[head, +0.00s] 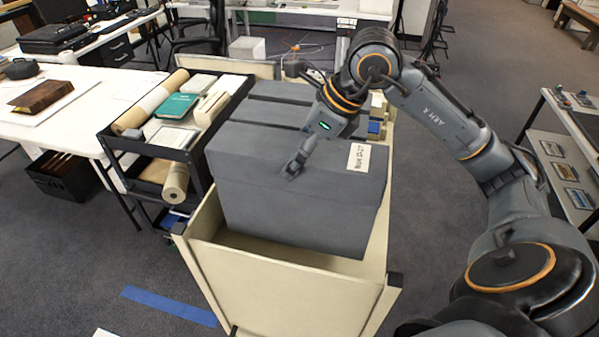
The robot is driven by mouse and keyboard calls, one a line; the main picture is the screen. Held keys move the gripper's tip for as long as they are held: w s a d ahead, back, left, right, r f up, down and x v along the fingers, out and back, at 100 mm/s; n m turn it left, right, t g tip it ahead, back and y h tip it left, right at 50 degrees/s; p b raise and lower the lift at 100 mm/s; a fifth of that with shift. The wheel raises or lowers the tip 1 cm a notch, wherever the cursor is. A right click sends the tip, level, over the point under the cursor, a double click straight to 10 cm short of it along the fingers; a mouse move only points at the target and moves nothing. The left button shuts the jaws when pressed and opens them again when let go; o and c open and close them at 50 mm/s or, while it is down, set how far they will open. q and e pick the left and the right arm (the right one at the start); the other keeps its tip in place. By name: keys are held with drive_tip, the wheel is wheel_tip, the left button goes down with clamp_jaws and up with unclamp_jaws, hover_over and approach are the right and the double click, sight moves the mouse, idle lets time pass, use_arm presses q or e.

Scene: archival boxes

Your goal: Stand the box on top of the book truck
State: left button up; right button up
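A large grey archival box (290,215) with a white label on its top right stands upright inside a cream, open-topped truck with dark corner posts (290,292). I cannot tell for sure whether this cream truck or the black-framed cart at left is the book truck. My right gripper (293,168) points down at the box's top, left of the label. Its fingertips are at or just above the surface. Whether they touch it, or how far apart they are, is unclear. My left gripper is not in view.
More grey boxes (276,112) stand behind the front one. The black cart (195,150) at left holds rolls, a green book and trays, with little bare room. A white table (105,95) stands further left, and a display table (550,140) at right. Grey floor lies in front.

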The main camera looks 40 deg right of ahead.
sight(298, 195)
wheel_tip(298, 195, down, 5)
idle(0.5)
drive_tip(key=shift+f, duration=0.15)
drive_tip(key=o, duration=1.6)
drive_tip(key=shift+o, duration=0.2)
